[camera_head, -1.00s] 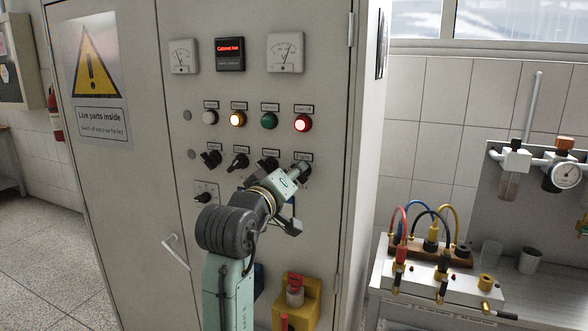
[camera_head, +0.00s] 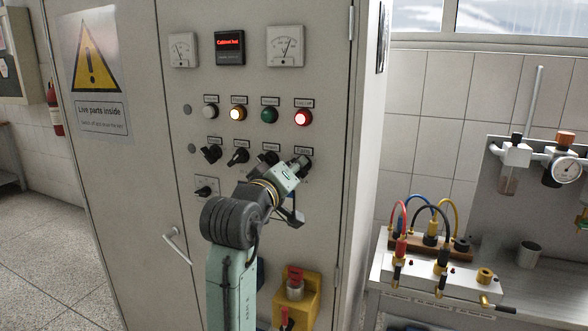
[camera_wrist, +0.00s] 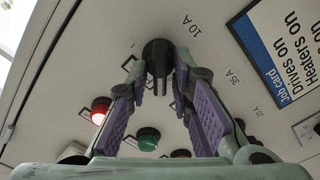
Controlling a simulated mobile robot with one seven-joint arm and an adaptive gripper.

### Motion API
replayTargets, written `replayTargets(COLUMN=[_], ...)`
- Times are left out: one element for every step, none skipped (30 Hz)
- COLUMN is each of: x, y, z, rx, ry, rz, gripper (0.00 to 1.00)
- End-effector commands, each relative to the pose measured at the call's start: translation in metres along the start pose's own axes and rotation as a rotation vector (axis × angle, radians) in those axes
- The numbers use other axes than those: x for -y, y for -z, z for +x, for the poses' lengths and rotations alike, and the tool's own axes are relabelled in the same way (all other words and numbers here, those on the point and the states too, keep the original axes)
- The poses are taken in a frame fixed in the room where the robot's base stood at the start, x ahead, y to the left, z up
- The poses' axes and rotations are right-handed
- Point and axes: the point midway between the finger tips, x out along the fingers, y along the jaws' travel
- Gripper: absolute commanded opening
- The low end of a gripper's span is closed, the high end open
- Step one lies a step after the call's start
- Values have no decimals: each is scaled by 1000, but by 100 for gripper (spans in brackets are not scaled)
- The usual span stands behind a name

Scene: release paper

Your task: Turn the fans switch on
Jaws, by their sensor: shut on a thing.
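The fans switch is the rightmost black rotary knob in the lower row on the grey cabinet, under a small label. In the head view my gripper (camera_head: 300,166) is at this knob and mostly covers it. The knob's turned position is hard to tell. The other black knobs (camera_head: 237,157) stand to the left in the same row.
Above the knobs is a lamp row with a lit amber lamp (camera_head: 237,114), a green lamp (camera_head: 269,115) and a lit red lamp (camera_head: 302,118). A job card (camera_wrist: 285,45) is beside the knob in the wrist view. A yellow box (camera_head: 310,290) sits below.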

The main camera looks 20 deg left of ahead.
Motion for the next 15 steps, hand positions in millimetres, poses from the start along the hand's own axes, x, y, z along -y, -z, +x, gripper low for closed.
replayTargets(x=[0,0,0,0,0,0,0,0,0,0,0,0,0,0,0], y=[0,0,0,0,0,0,0,0,0,0,0,0,0,0,-1], z=[0,0,0,0,0,0,0,0,0,0,0,0,0,0,0], rx=[0,0,0,0,0,0,0,0,-1,-1,-1,-1,-1,-1,-1], ry=[0,0,0,0,0,0,0,0,0,0,0,0,0,0,0], rz=[2,3,7,11,16,27,36,46,64,78,95,119,140,162,193], gripper=[0,0,0,0,0,0,0,0,0,0,0,0,0,0,0])
